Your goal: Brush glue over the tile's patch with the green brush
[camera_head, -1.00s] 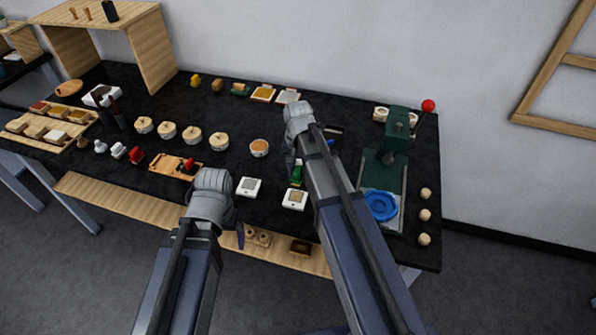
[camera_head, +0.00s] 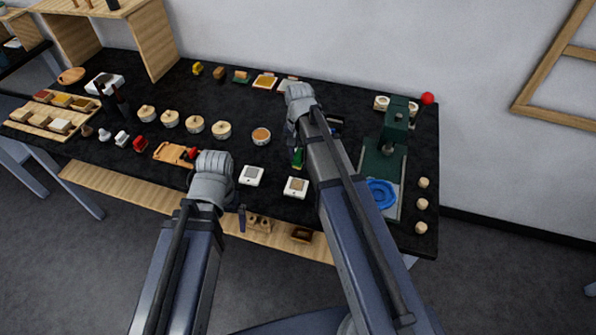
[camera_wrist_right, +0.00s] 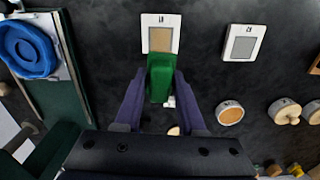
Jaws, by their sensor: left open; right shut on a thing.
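The green brush (camera_wrist_right: 160,78) is between the fingers of my right gripper (camera_wrist_right: 161,88), which is shut on it. In the head view the brush (camera_head: 298,158) shows just left of my right arm. A white tile with a tan patch (camera_wrist_right: 161,40) lies just past the brush's front end in the wrist view, and in the head view the tile (camera_head: 296,187) lies beside my right forearm. The brush overlaps the tile's near edge in the wrist view; I cannot tell whether they touch. My left gripper (camera_head: 228,198) is open near the table's front edge.
A second white tile with a grey patch (camera_wrist_right: 242,43) lies beside the first. A round pot with amber contents (camera_head: 261,136) stands behind them, with several lidded pots to its left. A green press with a blue ring (camera_head: 381,194) stands on the right.

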